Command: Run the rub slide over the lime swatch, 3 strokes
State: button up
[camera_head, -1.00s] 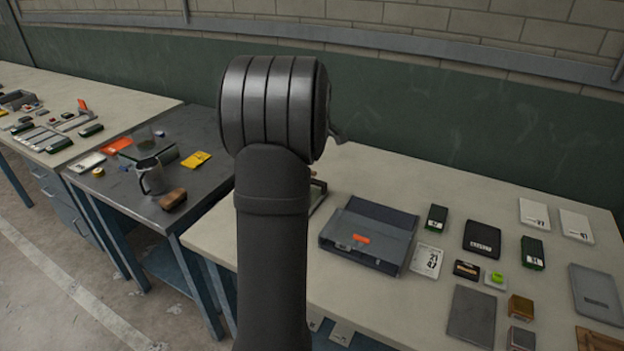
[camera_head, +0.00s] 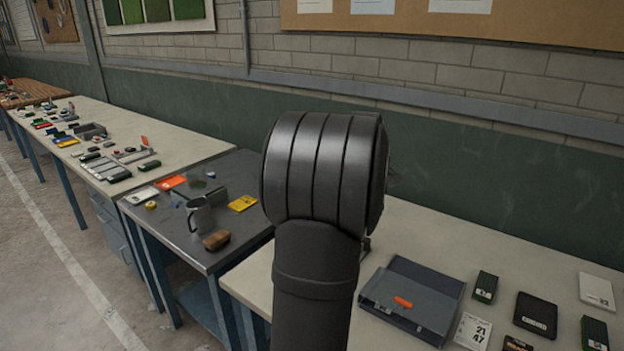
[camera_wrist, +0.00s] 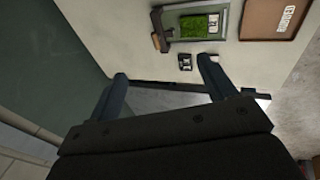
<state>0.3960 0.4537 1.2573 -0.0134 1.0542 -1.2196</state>
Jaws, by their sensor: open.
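In the wrist view, a bright green, grass-textured swatch (camera_wrist: 199,25) lies in a grey frame (camera_wrist: 228,28) at the top; I cannot be sure it is the lime one. A grey piece with a brown end (camera_wrist: 162,28) lies at the frame's left side; I cannot tell whether it is the rub slide. In the head view my arm hides the gripper.
A small black-and-white item (camera_wrist: 184,62) lies near the right finger, and a brown tray (camera_wrist: 272,18) is at upper right. In the head view, a grey case (camera_head: 412,298) sits on the near bench, with dark boxes to its right. A mug (camera_head: 200,216) stands on the grey table.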

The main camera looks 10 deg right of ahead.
jog(key=s+d+f+n+g+h, duration=0.1)
jog(key=s+f+h, duration=0.1)
jog(key=f, duration=0.2)
jog(key=s+d+f+n+g+h, duration=0.1)
jog(key=s+f+g+h, duration=0.1)
jog(key=f, duration=0.3)
jog(key=s+d+f+n+g+h, duration=0.1)
jog(key=s+f+g+h, duration=0.1)
jog(key=s+f+h, duration=0.1)
jog(key=shift+d+f+h, duration=0.4)
jog(key=shift+f+h, duration=0.3)
jog(key=shift+f, duration=0.15)
jog(key=shift+f+n+h, duration=0.25)
jog(key=shift+n+h, duration=0.45)
jog(key=shift+w+a+f+n+t+h, duration=0.1)
jog(key=shift+w+f+n+t+h, duration=0.2)
jog(key=shift+n+h, duration=0.35)
jog(key=w+a+f+n+t, duration=0.1)
jog(key=w+a+n+t, duration=0.1)
jog(key=a+n+t, duration=0.2)
jog(key=w+a+f+n+t, duration=0.2)
jog(key=a+n+t, duration=0.2)
jog(key=w+a+f+n+t, duration=0.2)
jog(key=w+a+n+t, duration=0.1)
jog(key=a+n+t, duration=0.1)
jog(key=shift+a+t, duration=0.2)
jog(key=shift+t, duration=0.4)
jog(key=x, duration=1.7)
jog(key=shift+f, duration=0.2)
